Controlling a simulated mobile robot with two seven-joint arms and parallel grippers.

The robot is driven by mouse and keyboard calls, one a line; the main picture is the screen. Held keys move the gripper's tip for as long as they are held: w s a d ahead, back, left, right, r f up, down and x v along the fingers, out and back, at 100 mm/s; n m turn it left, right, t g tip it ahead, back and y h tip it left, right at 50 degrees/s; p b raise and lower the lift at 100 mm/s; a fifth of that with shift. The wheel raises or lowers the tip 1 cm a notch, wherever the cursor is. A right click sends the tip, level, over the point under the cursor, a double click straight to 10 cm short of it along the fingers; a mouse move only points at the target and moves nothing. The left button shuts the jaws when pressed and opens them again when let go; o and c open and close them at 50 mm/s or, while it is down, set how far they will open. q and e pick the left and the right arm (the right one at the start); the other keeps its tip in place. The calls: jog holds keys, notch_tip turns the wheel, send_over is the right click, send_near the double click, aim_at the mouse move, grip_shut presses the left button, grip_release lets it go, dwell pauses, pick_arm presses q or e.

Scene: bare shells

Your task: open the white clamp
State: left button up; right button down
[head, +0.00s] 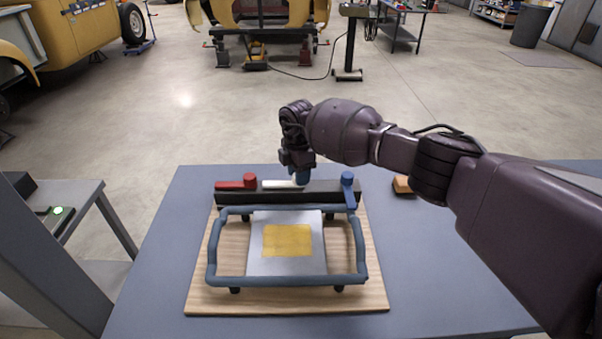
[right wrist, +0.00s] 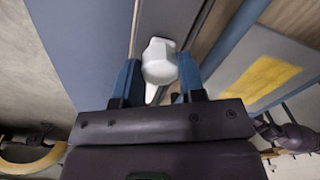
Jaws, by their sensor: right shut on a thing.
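The white clamp (head: 279,184) is on the black bar at the back of the wooden board, between a red clamp (head: 237,182) and a blue clamp (head: 348,187). Its handle lies along the bar and points left. My right gripper (head: 301,180) comes down from above onto its right end and hides that part. In the right wrist view, the clamp's white knob (right wrist: 160,62) sits between the two blue fingers of my right gripper (right wrist: 159,74), which is shut on it. My left gripper is not in view.
The red handle points left; the blue one points toward me. A blue tube frame (head: 288,281) surrounds a grey plate (head: 259,266) with a yellow patch on the wooden board (head: 200,299). An orange-brown block (head: 402,185) lies right on the table (head: 155,262). The table's left side is clear.

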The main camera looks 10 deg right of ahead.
jog(key=c, duration=1)
grip_release()
jog(key=shift+o, duration=1.2)
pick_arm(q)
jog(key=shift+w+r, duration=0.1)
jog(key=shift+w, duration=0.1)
pick_arm(e)
jog(key=shift+o, duration=0.3)
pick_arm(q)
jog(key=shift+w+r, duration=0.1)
pick_arm(e)
jog(key=shift+r, duration=0.1)
jog(key=shift+r, duration=0.25)
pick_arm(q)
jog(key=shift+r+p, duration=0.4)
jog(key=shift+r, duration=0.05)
pick_arm(e)
notch_tip(320, 180, up, 10)
jog(key=shift+w, duration=0.1)
